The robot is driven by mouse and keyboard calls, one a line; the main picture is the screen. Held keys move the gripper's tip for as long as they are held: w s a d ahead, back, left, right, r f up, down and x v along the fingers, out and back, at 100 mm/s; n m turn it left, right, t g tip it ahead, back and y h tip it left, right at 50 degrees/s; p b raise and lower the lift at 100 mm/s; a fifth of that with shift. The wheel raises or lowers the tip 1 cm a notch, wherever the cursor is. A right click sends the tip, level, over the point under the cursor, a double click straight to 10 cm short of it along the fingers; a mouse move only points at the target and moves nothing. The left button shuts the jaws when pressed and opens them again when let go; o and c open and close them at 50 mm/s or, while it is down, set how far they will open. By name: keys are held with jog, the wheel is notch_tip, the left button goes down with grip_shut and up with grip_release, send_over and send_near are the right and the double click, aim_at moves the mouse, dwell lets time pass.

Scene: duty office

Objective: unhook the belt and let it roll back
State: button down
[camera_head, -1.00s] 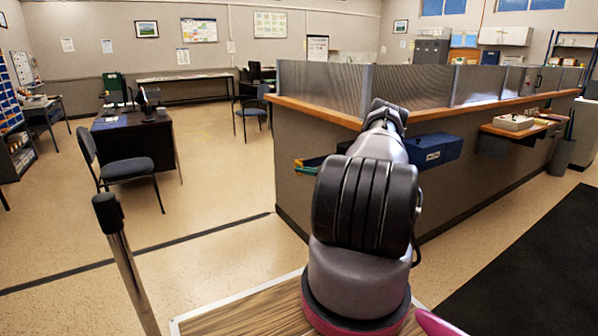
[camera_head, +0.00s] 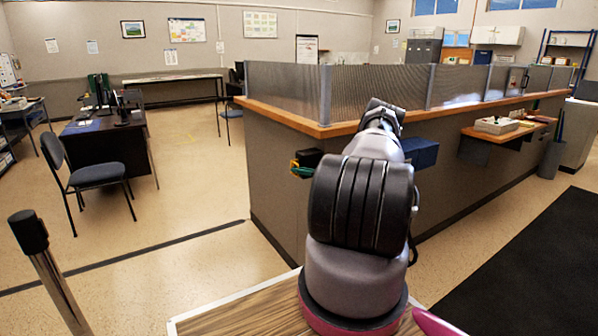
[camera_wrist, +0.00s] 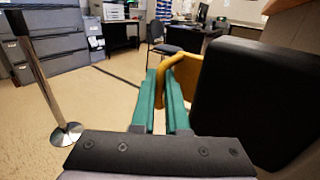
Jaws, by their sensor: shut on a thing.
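My gripper's green fingers (camera_wrist: 165,85) are closed around a yellow-orange curved piece (camera_wrist: 188,75), which looks like the belt's end hook. In the head view my gripper (camera_head: 300,171) is low at the left corner of the counter, largely hidden by my arm. A black box-shaped part (camera_wrist: 250,100) fills the right of the wrist view; it also shows above the fingers in the head view (camera_head: 309,157). I cannot tell whether the hook touches it. No stretched belt band is visible. A metal post with a black top (camera_head: 28,232) stands at lower left, and in the wrist view (camera_wrist: 42,85).
The counter (camera_head: 290,190) with its wood ledge and screens runs to the right. A blue box (camera_head: 421,152) is on its front, partly behind my arm. A chair (camera_head: 90,175) and desk (camera_head: 108,140) are at left. Open floor lies between post and counter.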

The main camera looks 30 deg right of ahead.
jog(key=shift+d, duration=0.35)
jog(key=c, duration=0.9)
grip_release()
jog(key=shift+d, duration=0.1)
jog(key=shift+s, duration=0.1)
jog(key=v, duration=1)
jog(key=shift+s+d, duration=0.1)
jog(key=shift+s, duration=0.2)
